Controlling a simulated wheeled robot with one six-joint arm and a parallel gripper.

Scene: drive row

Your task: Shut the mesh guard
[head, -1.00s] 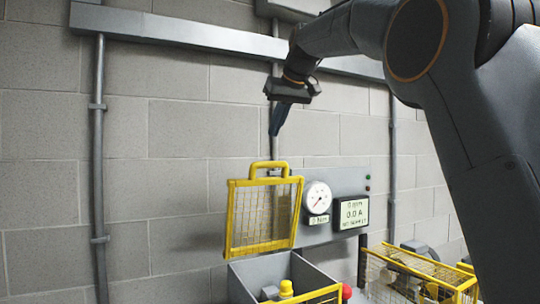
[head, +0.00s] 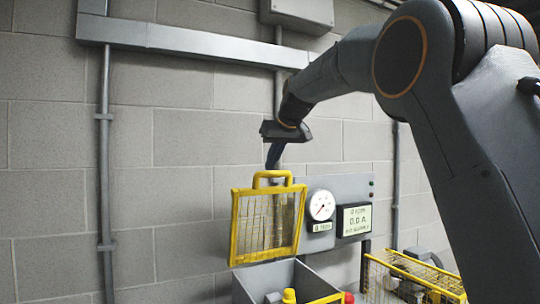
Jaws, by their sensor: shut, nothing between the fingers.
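The mesh guard (head: 266,222) is a yellow-framed wire panel with a yellow handle on its top edge. It stands raised and open above a grey box (head: 283,277) with a yellow front rim. My gripper (head: 273,163) points down just above the guard's handle, its fingers shut with nothing between them. I cannot tell whether the fingertips touch the handle or are in front of or behind it. Inside the box a yellow part (head: 289,296) shows at the bottom edge of the view; the rest is cut off.
A panel behind the box carries a round gauge (head: 320,205) and a display (head: 354,219) reading 0.0 A. A second yellow mesh guard (head: 410,272) lies to the right. A red knob (head: 349,298) sits beside the box. Conduit (head: 104,170) runs up the block wall at left.

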